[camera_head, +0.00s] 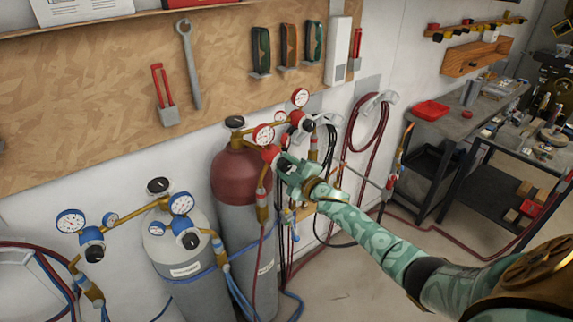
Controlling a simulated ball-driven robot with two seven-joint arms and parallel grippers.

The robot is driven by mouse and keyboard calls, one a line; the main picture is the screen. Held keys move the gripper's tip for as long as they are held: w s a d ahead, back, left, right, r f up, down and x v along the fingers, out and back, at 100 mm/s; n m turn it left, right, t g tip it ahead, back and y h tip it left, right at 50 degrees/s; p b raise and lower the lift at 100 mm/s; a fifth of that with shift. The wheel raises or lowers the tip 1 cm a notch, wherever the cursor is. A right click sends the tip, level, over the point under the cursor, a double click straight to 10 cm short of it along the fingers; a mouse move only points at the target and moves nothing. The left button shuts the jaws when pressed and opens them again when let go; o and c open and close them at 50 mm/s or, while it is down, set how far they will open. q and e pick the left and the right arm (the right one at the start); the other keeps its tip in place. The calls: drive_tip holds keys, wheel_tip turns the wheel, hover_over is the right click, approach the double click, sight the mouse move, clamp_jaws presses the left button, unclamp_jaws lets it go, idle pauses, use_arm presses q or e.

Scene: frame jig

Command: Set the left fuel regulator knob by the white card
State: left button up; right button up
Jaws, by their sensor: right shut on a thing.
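The left fuel regulator (269,153), red with a red-rimmed gauge (263,135), hangs on the brass manifold of the red-topped cylinder (238,172). My right gripper (285,168) reaches in from the right and is shut at the front of this regulator, on its knob. The jaws hide the knob, so its setting cannot be read. A white sheet with print (80,8), perhaps the white card, stands at the top left; its text is too small to read. My left gripper is not in view.
Another red-gauged regulator (300,100) sits close behind my right gripper. A grey cylinder (182,250) with blue-rimmed gauges stands at the left. Red and blue hoses hang around both cylinders. A workbench (450,125) with a red tray (431,110) stands at the right.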

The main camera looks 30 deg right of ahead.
drive_tip(key=shift+m, duration=0.3)
drive_tip(key=o, duration=1)
drive_tip(key=shift+d+f, duration=0.1)
drive_tip(key=shift+s, duration=0.1)
drive_tip(key=s, duration=1)
drive_tip(key=s+d, duration=0.1)
drive_tip(key=s, duration=0.5)
drive_tip(key=shift+s+d, duration=0.1)
drive_tip(key=shift+d, duration=0.1)
